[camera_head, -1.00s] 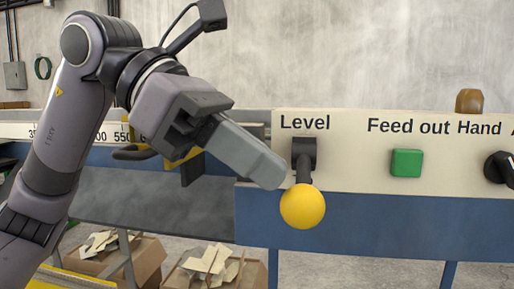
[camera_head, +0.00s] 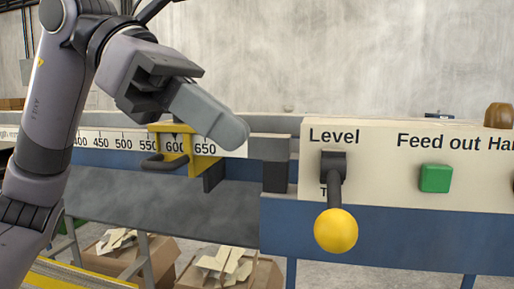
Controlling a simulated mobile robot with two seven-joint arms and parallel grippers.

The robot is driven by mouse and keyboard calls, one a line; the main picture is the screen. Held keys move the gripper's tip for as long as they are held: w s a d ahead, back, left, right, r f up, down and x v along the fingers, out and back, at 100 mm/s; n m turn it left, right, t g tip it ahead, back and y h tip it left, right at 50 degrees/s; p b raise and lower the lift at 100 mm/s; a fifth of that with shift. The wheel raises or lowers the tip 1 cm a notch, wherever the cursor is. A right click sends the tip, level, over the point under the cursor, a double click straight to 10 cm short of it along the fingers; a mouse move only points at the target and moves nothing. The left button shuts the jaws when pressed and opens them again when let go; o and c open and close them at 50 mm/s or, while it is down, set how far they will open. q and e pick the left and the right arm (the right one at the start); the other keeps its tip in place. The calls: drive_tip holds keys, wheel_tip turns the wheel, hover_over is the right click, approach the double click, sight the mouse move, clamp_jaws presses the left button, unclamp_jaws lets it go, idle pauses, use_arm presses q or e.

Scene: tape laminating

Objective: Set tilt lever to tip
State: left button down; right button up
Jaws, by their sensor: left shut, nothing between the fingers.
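The tilt lever (camera_head: 335,194) is on the cream panel (camera_head: 400,185), with a dark bracket, a short dark arm and a yellow ball knob (camera_head: 336,231). Its arm points down. The word "Level" stands above it; a label below is mostly hidden by the lever, with only a "T" showing. My left gripper (camera_head: 232,132) is shut and empty. It is up and to the left of the lever, clear of the knob, in front of the ruler's right end. My right gripper is not in view.
A green button (camera_head: 436,178) sits right of the lever under "Feed out". A yellow stop with a dark handle (camera_head: 172,146) stands by the ruler (camera_head: 115,139), left of the panel. Boxes of offcuts (camera_head: 228,272) are below. The space before the panel is clear.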

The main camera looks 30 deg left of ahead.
use_arm(q)
drive_tip(key=v, duration=0.5)
drive_tip(key=shift+s+a+r, duration=0.1)
drive_tip(key=shift+a+r, duration=0.15)
idle(0.3)
